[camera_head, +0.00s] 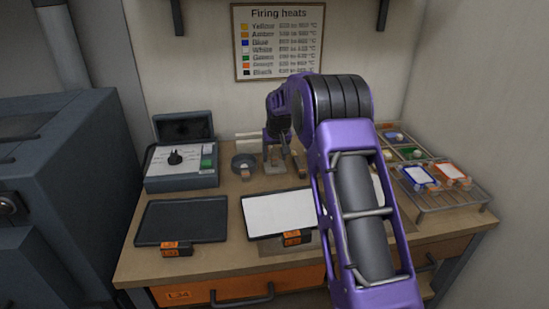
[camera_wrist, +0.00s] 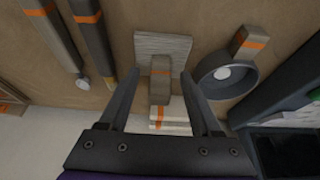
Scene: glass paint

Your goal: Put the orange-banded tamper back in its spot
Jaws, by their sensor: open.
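My gripper (camera_wrist: 160,74) is open in the wrist view, its fingers on either side of a grey-brown handle with an orange band (camera_wrist: 160,88). The handle is in front of a flat, ridged grey piece (camera_wrist: 160,43); I cannot tell whether they are one tool. A second orange-banded piece (camera_wrist: 248,42) lies at the rim of a round dark dish (camera_wrist: 212,90). I cannot tell for sure which of these is the tamper. In the head view my gripper (camera_head: 276,143) is small, at the back of the bench, just right of the dish (camera_head: 239,160).
Two long banded tools (camera_wrist: 58,42) lie left of the fingers. A pale orange-striped stack (camera_wrist: 170,118) is near the wall. The control box (camera_head: 182,164) stands left of the dish. A dark tray (camera_head: 182,220), white panel (camera_head: 280,213) and wire rack (camera_head: 442,198) occupy the bench.

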